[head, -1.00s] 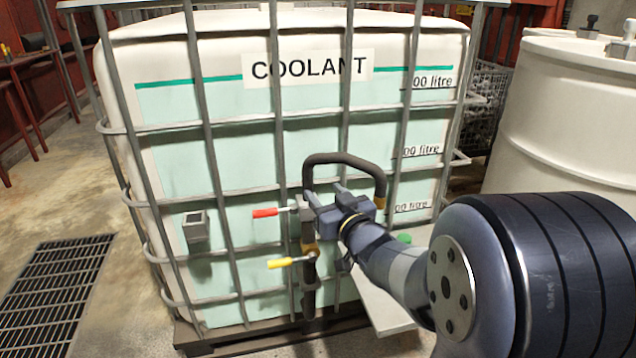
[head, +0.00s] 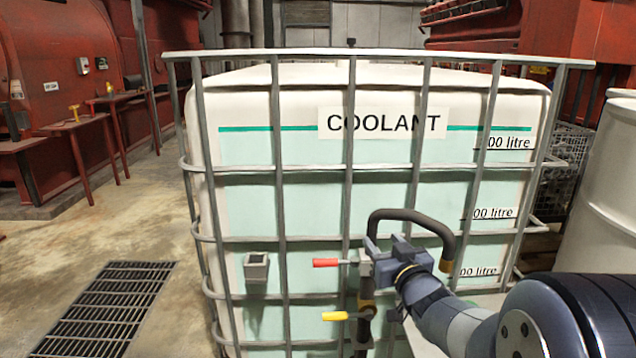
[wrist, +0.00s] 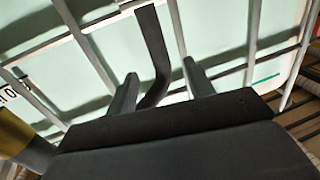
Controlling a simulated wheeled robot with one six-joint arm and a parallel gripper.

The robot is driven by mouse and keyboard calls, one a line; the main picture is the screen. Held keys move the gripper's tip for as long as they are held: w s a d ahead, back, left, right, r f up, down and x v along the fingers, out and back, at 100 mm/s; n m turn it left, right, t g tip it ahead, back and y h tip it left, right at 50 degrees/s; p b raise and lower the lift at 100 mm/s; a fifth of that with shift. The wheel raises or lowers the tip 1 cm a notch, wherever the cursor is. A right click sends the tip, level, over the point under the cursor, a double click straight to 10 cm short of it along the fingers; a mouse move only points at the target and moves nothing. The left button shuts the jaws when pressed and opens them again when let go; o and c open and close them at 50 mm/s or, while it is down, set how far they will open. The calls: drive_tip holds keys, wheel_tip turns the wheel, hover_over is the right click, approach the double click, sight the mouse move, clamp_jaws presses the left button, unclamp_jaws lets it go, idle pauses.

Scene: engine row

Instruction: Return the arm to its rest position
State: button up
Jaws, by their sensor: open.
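My gripper (head: 384,246) is in front of the caged coolant tank (head: 245,190), close to the pipe with the red-handled valve (head: 326,263) and the yellow-handled valve (head: 335,316). A black hose (head: 412,214) loops up over the gripper. In the wrist view the two fingers of my gripper (wrist: 160,86) are apart, and the dark hose (wrist: 154,50) shows between them; I cannot tell whether they touch it. My arm reaches in from the lower right of the head view.
The cage bars (head: 281,200) stand close behind the gripper. A white drum (head: 605,195) and a wire basket (head: 565,160) are at the right. A floor grate (head: 110,310) lies at the left on open floor. Red machinery (head: 65,75) stands farther back.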

sight(375, 230)
drive_tip(key=w, duration=0.3)
drive_tip(key=w+a+b, duration=0.1)
drive_tip(key=w, duration=0.2)
drive_tip(key=shift+w+a, duration=0.15)
drive_tip(key=shift+w, duration=0.2)
drive_tip(key=shift+r, duration=0.25)
drive_tip(key=shift+s, duration=0.2)
